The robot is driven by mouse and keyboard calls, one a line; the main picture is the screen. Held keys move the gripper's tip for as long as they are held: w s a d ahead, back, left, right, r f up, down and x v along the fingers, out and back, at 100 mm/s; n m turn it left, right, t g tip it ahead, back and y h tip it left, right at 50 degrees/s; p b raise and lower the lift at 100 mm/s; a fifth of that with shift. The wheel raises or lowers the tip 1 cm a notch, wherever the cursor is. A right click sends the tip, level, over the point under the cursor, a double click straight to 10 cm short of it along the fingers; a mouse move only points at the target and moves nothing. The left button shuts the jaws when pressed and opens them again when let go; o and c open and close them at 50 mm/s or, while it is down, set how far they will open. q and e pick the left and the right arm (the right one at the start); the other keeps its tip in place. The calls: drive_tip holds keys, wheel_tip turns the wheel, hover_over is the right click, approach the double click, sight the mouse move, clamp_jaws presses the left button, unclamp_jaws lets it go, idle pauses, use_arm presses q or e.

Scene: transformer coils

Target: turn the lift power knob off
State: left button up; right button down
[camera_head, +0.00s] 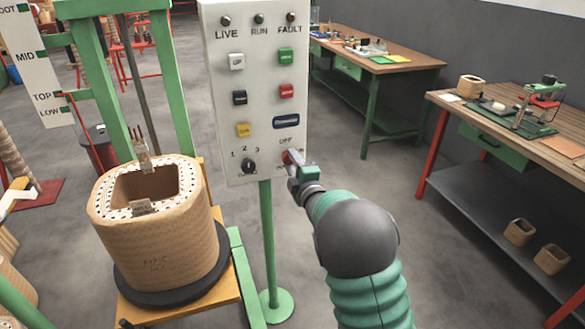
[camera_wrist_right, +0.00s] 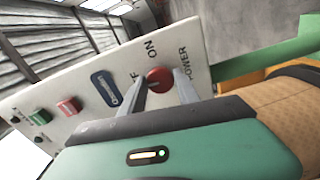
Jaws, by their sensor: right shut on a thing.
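The control panel (camera_head: 263,90) is a pale upright board on a green post. Its red power knob (camera_head: 287,157) is at the lower right, mostly hidden by my right gripper (camera_head: 292,166). In the right wrist view, the red knob (camera_wrist_right: 159,80) sits between the two grey fingers of my right gripper (camera_wrist_right: 160,88), which is shut on it. The "POWER" and "ON" lettering shows beside it; the other label is partly covered by a finger. I cannot tell which way the knob points.
A black 1-2-3 selector knob (camera_head: 248,166) is just left of the power knob, with several coloured buttons above. A large tan coil (camera_head: 160,235) stands on a black disc close to the left. Workbenches (camera_head: 400,62) stand at the right; open floor lies between.

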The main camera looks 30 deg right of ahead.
drive_tip(key=shift+f+n, duration=0.3)
drive_tip(key=shift+n, duration=0.4)
drive_tip(key=shift+b, duration=0.3)
drive_tip(key=c, duration=1.1)
unclamp_jaws()
drive_tip(key=shift+c, duration=0.2)
drive_tip(key=shift+o, duration=1.2)
drive_tip(key=shift+r, duration=0.1)
drive_tip(key=b+v, duration=0.2)
drive_tip(key=v, duration=1.4)
drive_tip(key=shift+s, duration=0.4)
